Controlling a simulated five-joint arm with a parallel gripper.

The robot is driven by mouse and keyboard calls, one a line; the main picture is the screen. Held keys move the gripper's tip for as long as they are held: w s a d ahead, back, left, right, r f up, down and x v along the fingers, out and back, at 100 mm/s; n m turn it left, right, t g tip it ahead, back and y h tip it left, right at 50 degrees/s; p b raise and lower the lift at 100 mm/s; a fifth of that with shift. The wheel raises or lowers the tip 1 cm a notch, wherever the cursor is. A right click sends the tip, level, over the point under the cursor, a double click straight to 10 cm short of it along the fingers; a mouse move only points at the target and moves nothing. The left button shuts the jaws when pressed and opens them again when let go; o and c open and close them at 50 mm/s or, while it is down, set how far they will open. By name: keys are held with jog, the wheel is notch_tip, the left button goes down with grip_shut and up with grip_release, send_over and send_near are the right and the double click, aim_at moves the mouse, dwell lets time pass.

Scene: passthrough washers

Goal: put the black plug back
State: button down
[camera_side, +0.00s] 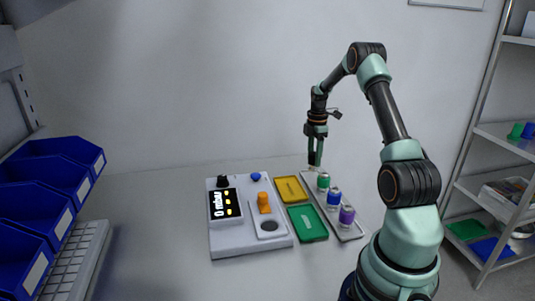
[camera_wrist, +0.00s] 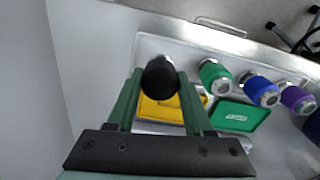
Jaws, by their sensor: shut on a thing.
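The black plug (camera_wrist: 160,77) is between the two green fingers of my gripper (camera_wrist: 160,95) in the wrist view, with a metallic end showing beyond it. My gripper (camera_side: 315,165) is shut on it over the far end of the pale grey tray (camera_side: 352,234). I cannot tell whether the plug touches the tray. The green plug (camera_side: 323,181), blue plug (camera_side: 334,197) and purple plug (camera_side: 347,215) stand in a row on the tray. They also show right of the black plug in the wrist view.
Left of the tray lie a yellow tray (camera_side: 291,189) and a green tray (camera_side: 307,223). Further left is a white device (camera_side: 230,243) with a lit display, an orange part (camera_side: 264,202) and knobs. Blue bins (camera_side: 40,210) stand at the far left. The table's front middle is clear.

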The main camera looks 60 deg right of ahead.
aim_at(312, 167)
jog(key=shift+f, duration=1.55)
jog(key=shift+f, duration=0.15)
jog(key=shift+c, duration=1.4)
grip_release()
